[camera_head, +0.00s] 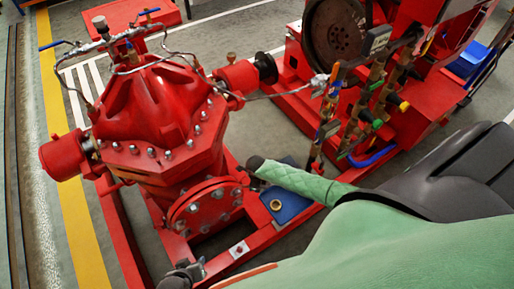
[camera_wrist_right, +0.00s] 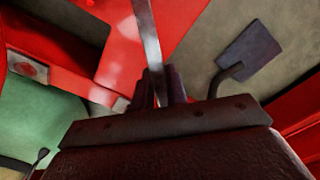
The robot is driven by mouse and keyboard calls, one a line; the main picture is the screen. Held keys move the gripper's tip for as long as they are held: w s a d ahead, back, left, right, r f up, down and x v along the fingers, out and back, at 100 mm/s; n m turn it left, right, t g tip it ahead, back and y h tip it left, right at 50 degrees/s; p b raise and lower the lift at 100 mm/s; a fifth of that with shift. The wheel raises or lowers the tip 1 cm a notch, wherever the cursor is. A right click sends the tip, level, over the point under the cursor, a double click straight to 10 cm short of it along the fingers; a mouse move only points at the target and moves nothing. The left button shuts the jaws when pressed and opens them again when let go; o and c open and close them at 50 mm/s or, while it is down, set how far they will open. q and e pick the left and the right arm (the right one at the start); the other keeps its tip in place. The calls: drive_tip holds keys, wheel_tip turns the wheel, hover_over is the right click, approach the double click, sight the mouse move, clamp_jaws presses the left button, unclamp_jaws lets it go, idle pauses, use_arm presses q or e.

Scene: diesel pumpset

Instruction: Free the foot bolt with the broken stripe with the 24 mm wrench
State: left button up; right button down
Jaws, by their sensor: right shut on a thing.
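A foot bolt (camera_head: 240,248) sits on a pale square pad on the red base frame, in front of the pump. A bolt on a pale pad (camera_wrist_right: 30,68) also shows at the left of the right wrist view. Its stripe is too small to read. My right gripper (camera_wrist_right: 163,88) is shut on a long metal tool, seemingly the wrench (camera_wrist_right: 147,32), whose shank runs up out of that view. The wrench's working end and size mark do not show. My left gripper (camera_head: 187,273) is dark and low at the bottom edge of the head view; its jaw opening is unclear.
The red pump (camera_head: 155,115) stands at the left, with a round bolted flange (camera_head: 205,207) low in front. A blue pad (camera_head: 287,207) with a brass ring lies on the frame. Pipes and valves (camera_head: 375,110) crowd the right.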

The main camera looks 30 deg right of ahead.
use_arm(q)
drive_tip(key=shift+f+b, duration=0.55)
drive_tip(key=shift+f, duration=0.05)
use_arm(e)
drive_tip(key=shift+f, duration=0.75)
